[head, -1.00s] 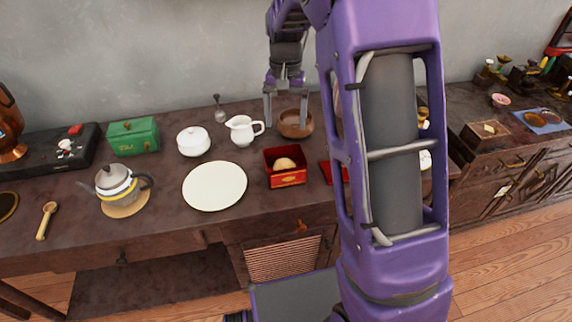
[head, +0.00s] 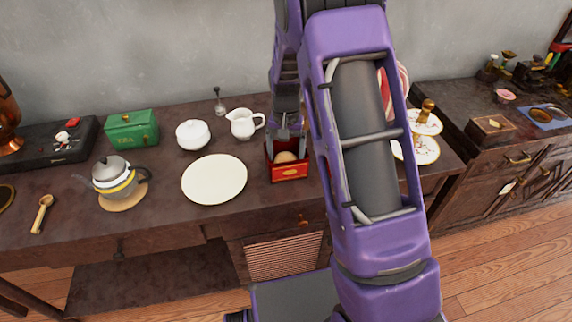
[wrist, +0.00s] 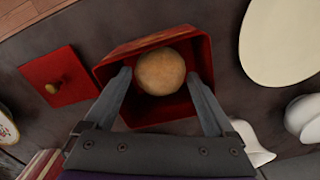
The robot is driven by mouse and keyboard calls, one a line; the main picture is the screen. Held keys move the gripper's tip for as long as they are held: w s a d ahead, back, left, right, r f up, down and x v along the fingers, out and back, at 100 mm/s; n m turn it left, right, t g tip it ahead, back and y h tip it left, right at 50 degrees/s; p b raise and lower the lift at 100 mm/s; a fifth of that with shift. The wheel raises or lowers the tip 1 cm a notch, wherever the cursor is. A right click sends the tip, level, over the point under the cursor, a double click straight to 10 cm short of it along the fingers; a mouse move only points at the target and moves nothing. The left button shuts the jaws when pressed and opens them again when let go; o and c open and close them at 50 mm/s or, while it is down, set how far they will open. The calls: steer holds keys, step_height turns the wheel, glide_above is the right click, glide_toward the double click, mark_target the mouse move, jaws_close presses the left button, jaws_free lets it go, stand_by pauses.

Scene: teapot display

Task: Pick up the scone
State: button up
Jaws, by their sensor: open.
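The scone (wrist: 161,72) is a round, golden-brown bun inside an open red box (wrist: 140,112). In the head view the scone (head: 286,156) shows only in part, behind my fingertips, and the red box (head: 290,173) stands to the right of the white plate. My gripper (head: 287,148) is over the box, pointing down. In the wrist view my gripper (wrist: 163,80) is open, with one finger on each side of the scone and gaps between. I cannot tell how far the fingertips reach down into the box.
A red lid with a knob (wrist: 60,80) lies beside the box. Two-tiered plates (head: 420,150) stand to the right.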

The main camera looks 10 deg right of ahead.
steer(key=shift+f, duration=0.5)
steer(key=c, duration=1)
